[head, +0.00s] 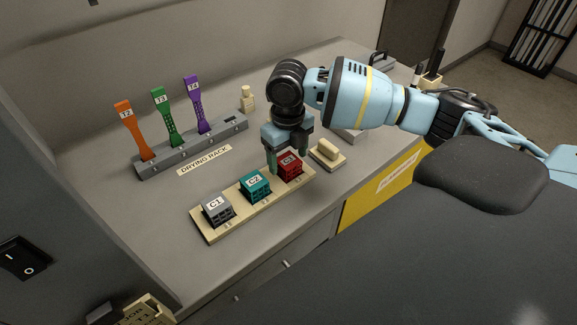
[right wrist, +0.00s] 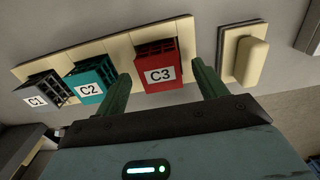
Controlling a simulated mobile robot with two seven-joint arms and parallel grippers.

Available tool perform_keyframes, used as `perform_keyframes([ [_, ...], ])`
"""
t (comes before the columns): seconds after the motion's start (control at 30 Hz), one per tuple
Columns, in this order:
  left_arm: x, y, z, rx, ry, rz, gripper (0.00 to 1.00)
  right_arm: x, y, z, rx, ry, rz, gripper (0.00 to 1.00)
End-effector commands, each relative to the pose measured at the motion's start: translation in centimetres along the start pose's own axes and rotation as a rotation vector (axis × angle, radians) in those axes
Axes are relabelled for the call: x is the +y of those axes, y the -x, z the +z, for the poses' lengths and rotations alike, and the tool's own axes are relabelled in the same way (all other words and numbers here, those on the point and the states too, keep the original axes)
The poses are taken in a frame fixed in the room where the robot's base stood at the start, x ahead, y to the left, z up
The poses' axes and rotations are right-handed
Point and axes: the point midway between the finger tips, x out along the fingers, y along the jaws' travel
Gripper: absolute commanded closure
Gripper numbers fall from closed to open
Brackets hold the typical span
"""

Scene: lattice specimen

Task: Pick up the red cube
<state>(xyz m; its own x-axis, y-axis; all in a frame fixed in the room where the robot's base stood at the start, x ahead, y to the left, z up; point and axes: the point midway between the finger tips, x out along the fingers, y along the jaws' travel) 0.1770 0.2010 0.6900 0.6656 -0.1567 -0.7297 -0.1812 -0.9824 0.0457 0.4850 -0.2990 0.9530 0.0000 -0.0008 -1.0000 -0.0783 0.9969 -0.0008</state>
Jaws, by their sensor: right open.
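The red cube (head: 289,167), a lattice block labelled C3, sits at the right end of a pale tray (head: 207,233). It also shows in the right wrist view (right wrist: 157,55). My right gripper (head: 287,163) is open above the tray, close to the red cube. In the right wrist view its green fingers (right wrist: 162,80) stand on either side of the cube's width, with the cube between and beyond them. I cannot tell whether a finger touches it. My left gripper is not in view.
A teal cube (head: 255,187) labelled C2 and a grey cube (head: 217,209) labelled C1 share the tray. A pale block on a base (head: 328,151) stands right of the red cube. The drying rack (head: 190,147) holds orange, green and purple specimens behind. Counter left of the tray is clear.

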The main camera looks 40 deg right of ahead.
Motion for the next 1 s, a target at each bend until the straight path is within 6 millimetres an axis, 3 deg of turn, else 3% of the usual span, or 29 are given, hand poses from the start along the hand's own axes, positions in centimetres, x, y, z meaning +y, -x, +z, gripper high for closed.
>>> perform_keyframes([
  [0.2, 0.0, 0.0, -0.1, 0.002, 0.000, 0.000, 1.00, 0.0, -2.1, 0.0, 0.000, 0.000, 0.000, 0.29],
  [0.47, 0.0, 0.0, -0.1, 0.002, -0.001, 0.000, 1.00, 0.0, -2.3, 0.0, -0.001, 0.000, 0.000, 0.30],
  [0.8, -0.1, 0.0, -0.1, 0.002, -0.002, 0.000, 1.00, 0.0, -2.2, 0.0, -0.001, 0.000, 0.000, 0.75],
  [1.0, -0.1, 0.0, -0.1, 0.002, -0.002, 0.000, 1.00, 0.0, -2.2, 0.0, -0.002, 0.000, 0.000, 0.77],
])
